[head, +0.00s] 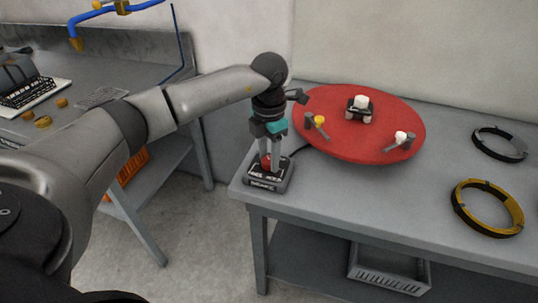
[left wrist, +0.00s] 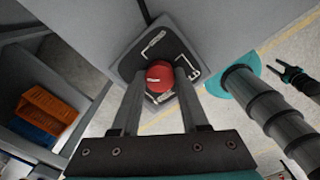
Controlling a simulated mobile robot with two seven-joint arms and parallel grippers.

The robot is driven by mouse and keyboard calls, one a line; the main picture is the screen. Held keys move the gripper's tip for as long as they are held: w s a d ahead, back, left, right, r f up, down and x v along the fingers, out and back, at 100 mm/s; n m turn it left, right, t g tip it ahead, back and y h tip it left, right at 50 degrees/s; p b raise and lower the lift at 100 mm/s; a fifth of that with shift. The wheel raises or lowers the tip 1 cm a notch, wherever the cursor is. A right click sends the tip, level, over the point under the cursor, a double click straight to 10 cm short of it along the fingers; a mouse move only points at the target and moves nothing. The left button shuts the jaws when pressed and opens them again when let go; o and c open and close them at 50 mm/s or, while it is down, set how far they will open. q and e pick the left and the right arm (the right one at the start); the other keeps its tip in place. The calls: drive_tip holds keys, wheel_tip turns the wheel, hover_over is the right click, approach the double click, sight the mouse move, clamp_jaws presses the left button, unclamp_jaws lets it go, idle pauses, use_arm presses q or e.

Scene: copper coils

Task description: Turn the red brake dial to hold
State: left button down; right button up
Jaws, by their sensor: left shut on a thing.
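The red brake dial (head: 265,161) sits on a small dark box (head: 270,184) with white lettering, at the left front corner of the grey table. My left gripper (head: 270,165) points down over the box and is shut on the dial. In the left wrist view the round red dial (left wrist: 159,76) lies between the two fingertips (left wrist: 158,80), with a pale line across its top. White marks show on the box face (left wrist: 150,46) around it; the gripper hides part of them. I cannot read the dial's setting.
A large red disc (head: 340,130) with several posts and clamps stands on the table close to the right of my left gripper. A yellow ring (head: 487,207) and a black ring (head: 500,144) lie further right. A grey crate (head: 390,270) is on the lower shelf.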

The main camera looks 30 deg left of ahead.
use_arm(q)
drive_tip(key=m, duration=0.3)
drive_tip(key=shift+m, duration=0.3)
drive_tip(key=m, duration=0.2)
drive_tip(key=shift+m, duration=0.4)
drive_tip(key=m, duration=0.3)
drive_tip(key=shift+m, duration=0.3)
drive_tip(key=m, duration=0.2)
drive_tip(key=shift+m+b, duration=0.35)
drive_tip(key=shift+m, duration=0.05)
drive_tip(key=m, duration=0.3)
drive_tip(key=shift+m, duration=0.3)
drive_tip(key=m, duration=0.2)
drive_tip(key=shift+m+b, duration=0.35)
drive_tip(key=shift+m, duration=0.05)
drive_tip(key=m, duration=0.5)
drive_tip(key=shift+b, duration=0.3)
drive_tip(key=shift+m, duration=1.1)
use_arm(e)
drive_tip(key=shift+w+d+f+t, duration=0.3)
drive_tip(key=shift+w+d+f, duration=0.7)
drive_tip(key=shift+w, duration=0.15)
